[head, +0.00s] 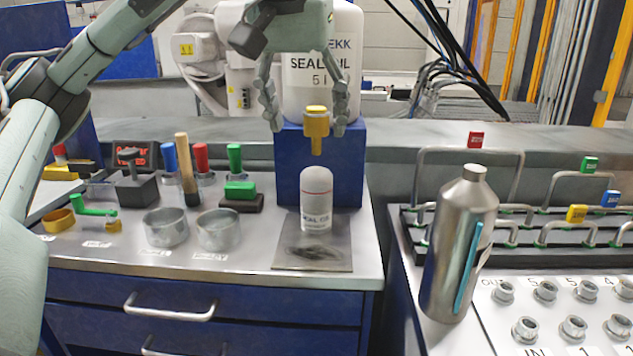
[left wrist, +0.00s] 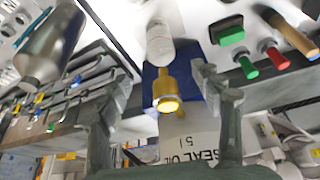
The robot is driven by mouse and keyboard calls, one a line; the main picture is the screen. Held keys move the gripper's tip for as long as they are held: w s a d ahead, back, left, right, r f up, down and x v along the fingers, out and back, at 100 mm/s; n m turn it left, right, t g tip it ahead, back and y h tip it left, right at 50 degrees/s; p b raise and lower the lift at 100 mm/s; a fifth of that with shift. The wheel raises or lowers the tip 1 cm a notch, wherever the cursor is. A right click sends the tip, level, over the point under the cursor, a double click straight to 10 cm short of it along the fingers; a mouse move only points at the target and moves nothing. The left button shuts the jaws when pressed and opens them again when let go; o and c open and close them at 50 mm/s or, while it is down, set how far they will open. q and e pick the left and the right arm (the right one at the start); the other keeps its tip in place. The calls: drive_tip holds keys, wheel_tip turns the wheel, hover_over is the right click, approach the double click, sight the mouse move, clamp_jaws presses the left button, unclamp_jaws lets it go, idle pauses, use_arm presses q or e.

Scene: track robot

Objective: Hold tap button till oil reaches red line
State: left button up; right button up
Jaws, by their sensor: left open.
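The yellow tap (head: 316,125) with its button on top sticks out from the large white seal oil container (head: 345,75). A small white bottle (head: 317,212) stands upright under the tap, with a thin red line around its upper part. No oil level can be made out in it. My left gripper (head: 306,122) is open, its fingers pointing down on either side of the tap, apart from it. In the left wrist view, the tap (left wrist: 165,90) shows between the open fingers (left wrist: 165,95), with the bottle (left wrist: 160,43) beyond. My right gripper is not seen.
The bottle stands on a dark, stained plate (head: 340,258) before a blue block (head: 349,170). A steel flask (head: 460,245) stands right, near a rack of handles (head: 560,228).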

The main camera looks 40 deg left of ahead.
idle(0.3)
use_arm(q)
clamp_jaws()
idle(0.3)
idle(1.2)
